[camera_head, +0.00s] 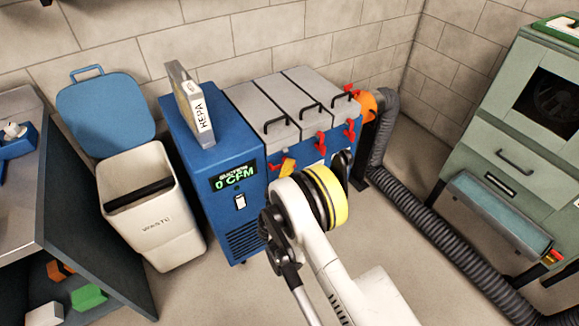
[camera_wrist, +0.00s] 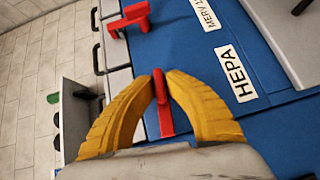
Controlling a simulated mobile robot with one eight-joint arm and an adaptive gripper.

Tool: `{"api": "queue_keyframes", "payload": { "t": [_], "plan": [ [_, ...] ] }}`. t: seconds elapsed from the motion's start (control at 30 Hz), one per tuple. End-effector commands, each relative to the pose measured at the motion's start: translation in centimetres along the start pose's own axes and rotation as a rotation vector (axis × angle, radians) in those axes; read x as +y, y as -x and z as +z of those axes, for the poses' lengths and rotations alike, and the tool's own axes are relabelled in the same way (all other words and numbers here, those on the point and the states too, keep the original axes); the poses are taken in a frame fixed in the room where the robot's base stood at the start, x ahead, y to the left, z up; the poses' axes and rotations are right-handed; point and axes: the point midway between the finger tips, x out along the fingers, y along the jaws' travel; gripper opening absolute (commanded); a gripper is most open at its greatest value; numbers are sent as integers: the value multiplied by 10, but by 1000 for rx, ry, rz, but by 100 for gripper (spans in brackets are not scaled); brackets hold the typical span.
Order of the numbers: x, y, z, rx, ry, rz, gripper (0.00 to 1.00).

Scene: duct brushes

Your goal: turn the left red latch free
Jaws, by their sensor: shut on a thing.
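The left red latch (camera_wrist: 164,105) is on the blue front of the filter box, beside the HEPA label (camera_wrist: 237,73). In the wrist view, my gripper (camera_wrist: 161,78) has its two yellow fingers closed around the latch's upright part, with the tips touching it. In the head view, my gripper (camera_head: 287,167) is at the left end of the box front, and my arm hides part of that front. The middle red latch (camera_head: 321,141) and right red latch (camera_head: 349,131) stand apart from my gripper. Another red latch (camera_wrist: 131,18) shows at the top of the wrist view.
Grey lids (camera_head: 262,112) with black handles top the box. A HEPA filter (camera_head: 190,103) stands on the blue cabinet (camera_head: 205,170), whose display reads 0 CFM. A white waste bin (camera_head: 155,225) is left, a grey hose (camera_head: 440,235) right. Some floor between is clear.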

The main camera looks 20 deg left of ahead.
Motion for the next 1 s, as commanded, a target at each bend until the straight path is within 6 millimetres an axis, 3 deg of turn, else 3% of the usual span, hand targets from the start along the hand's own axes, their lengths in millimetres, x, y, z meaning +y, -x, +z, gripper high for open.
{"api": "queue_keyframes", "payload": {
  "t": [0.03,0.1,0.13,0.47,0.67,0.8,0.83,1.0],
  "plan": [
    [1,-1,1,-2,0,1,0],
    [1,-1,1,-2,0,0,29],
    [1,-1,1,-2,0,0,32],
    [3,0,0,-1,-1,-1,32],
    [34,2,-3,-1,-1,0,32],
    [65,4,-4,-2,2,2,73],
    [71,4,-5,-2,2,2,76],
    [95,6,-4,-7,5,4,74]
  ]
}}
